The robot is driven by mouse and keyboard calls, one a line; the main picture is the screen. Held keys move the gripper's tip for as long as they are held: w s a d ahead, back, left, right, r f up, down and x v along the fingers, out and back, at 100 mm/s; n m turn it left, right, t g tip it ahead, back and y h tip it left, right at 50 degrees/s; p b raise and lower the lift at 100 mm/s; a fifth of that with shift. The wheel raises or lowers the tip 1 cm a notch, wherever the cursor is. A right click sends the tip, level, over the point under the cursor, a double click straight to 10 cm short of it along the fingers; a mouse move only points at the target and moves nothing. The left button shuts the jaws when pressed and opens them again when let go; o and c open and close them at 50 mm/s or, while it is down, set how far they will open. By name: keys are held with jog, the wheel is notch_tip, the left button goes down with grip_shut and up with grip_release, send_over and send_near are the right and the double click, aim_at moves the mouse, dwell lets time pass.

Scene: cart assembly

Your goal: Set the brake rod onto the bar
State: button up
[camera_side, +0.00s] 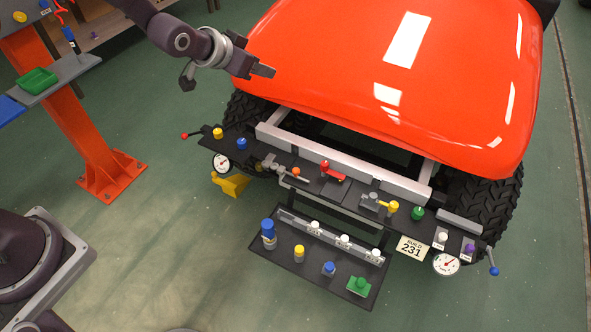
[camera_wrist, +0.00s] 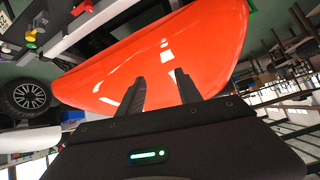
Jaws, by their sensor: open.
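My gripper (camera_wrist: 161,78) is open and empty in the wrist view, its two dark fingers apart against the orange hood. In the side view my gripper (camera_side: 262,71) is at the hood's left edge, above and away from the parts on the cart's front panel. A long pale bar (camera_side: 340,165) runs across the front of the cart behind the dark panel. A thin rod with a red ball end (camera_side: 185,136) sticks out at the panel's left end, and one with a blue ball end (camera_side: 493,270) at its right end. I cannot tell which part is the brake rod.
The orange hood (camera_side: 390,80) fills the upper right. A lower dark tray (camera_side: 315,280) holds several coloured knobs. An orange stand (camera_side: 75,120) is at left.

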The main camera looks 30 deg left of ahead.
jog(key=w+d+f+m+t+h, duration=0.1)
jog(key=w+d+f+h, duration=0.15)
jog(key=f, duration=1.35)
jog(key=t+h, duration=0.1)
jog(key=h, duration=0.1)
send_near(294, 171)
jog(key=x, duration=0.4)
jog(key=shift+w+d+f+m+t, duration=0.1)
jog(key=shift+d+f+m+t, duration=0.1)
jog(key=shift+m+t, duration=0.15)
jog(key=shift+y, duration=0.25)
jog(key=x, duration=0.6)
jog(key=shift+w+f, duration=0.1)
jog(key=shift+w, duration=0.05)
grip_shut()
